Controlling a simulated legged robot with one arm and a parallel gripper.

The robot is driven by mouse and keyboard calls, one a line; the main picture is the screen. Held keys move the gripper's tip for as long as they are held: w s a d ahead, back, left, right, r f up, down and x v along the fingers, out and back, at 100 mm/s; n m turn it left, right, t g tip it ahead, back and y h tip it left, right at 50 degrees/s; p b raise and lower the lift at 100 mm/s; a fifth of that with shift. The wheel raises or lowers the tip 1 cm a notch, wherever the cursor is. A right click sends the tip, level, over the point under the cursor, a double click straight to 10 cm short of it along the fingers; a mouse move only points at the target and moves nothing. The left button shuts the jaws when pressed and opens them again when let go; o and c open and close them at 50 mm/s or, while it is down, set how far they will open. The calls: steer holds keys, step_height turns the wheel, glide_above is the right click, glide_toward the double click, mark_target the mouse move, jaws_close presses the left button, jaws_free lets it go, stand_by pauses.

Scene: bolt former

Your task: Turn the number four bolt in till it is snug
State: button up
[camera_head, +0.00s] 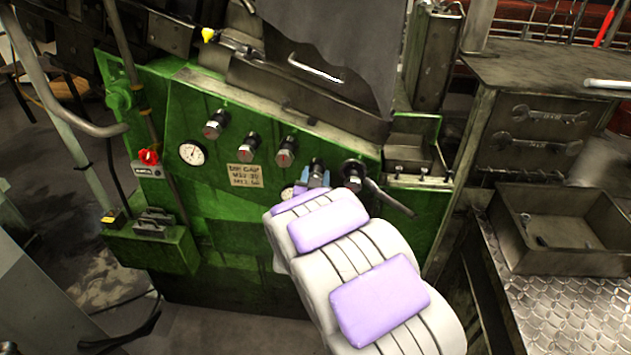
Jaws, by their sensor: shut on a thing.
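The number four bolt (317,166) is a dark and silver round-headed fitting on the sloping green machine panel (225,182), between another fitting on its left and a black hub with a lever on its right. My gripper (318,180) reaches up to it from below, with blue fingers on either side of its lower end. The gripper is shut on the bolt. My white and lilac arm hides the panel below, and the exact finger contact is too small to make out.
Silver knobs with red marks (215,124) sit left on the panel, near a round gauge (192,153) and a handwritten note (245,176). The black lever (390,198) juts out close to my gripper's right. A metal tray (560,262) stands at right. A red switch (149,157) is at left.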

steer(key=m+b, duration=0.2)
steer(key=m, duration=0.1)
steer(key=shift+f+m, duration=0.15)
steer(key=shift+m, duration=0.15)
steer(key=shift+m+b, duration=1.15)
steer(key=shift+m, duration=0.55)
steer(key=o, duration=1.1)
steer(key=shift+c, duration=0.2)
steer(key=shift+s, duration=0.15)
